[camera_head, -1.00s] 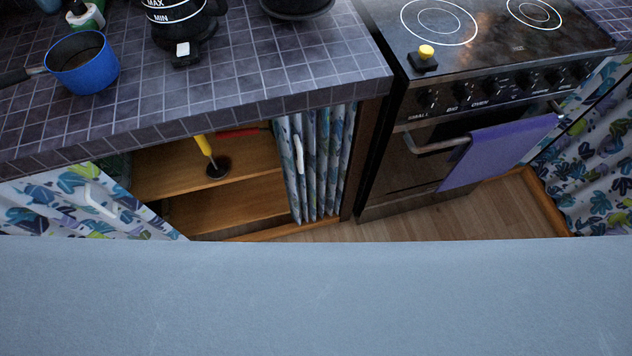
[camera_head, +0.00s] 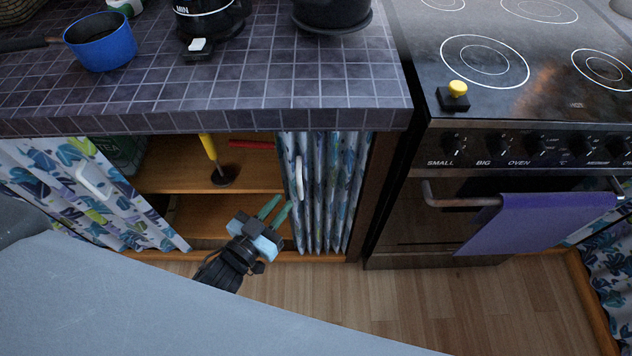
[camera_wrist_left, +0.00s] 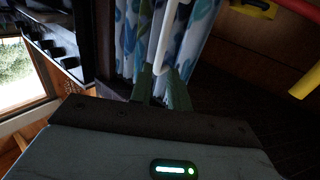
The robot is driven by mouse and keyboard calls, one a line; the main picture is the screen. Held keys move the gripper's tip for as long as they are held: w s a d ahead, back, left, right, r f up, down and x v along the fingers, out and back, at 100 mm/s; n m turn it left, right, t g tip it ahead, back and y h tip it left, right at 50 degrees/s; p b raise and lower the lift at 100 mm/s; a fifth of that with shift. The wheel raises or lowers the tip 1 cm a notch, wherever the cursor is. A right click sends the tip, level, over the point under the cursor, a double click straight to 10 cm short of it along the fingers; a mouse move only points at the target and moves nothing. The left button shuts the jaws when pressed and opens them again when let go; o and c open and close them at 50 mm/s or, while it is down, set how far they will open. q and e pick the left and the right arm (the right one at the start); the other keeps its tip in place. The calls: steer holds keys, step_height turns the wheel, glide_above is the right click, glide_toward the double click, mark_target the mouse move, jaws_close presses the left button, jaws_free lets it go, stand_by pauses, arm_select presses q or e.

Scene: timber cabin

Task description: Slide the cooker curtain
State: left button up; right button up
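The curtain beside the cooker (camera_head: 325,190) is white with blue and green leaves and hangs bunched at the right side of the open cupboard. Its white handle (camera_head: 299,178) is on its left edge. My left gripper (camera_head: 282,206) is low in front of the cupboard, just below and left of the handle. Its green fingers are apart and empty. In the left wrist view, the handle (camera_wrist_left: 168,38) runs down towards the gap between the fingertips (camera_wrist_left: 161,72), with the curtain (camera_wrist_left: 131,38) behind. Whether they touch is unclear. My right gripper is out of view.
The cooker (camera_head: 415,210) with a purple towel (camera_head: 530,222) stands to the right. A second curtain (camera_head: 75,190) hangs at the left. A yellow-handled plunger (camera_head: 210,150) stands on the cupboard shelf (camera_head: 165,175). The tiled counter (camera_head: 270,75) overhangs above.

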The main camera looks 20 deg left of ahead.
arm_select(q)
glide_above(301, 198)
steer(key=shift+w+a+r, duration=0.15)
steer(key=shift+w, duration=0.25)
stand_by(0.3)
steer(key=shift+c, duration=0.4)
jaws_close()
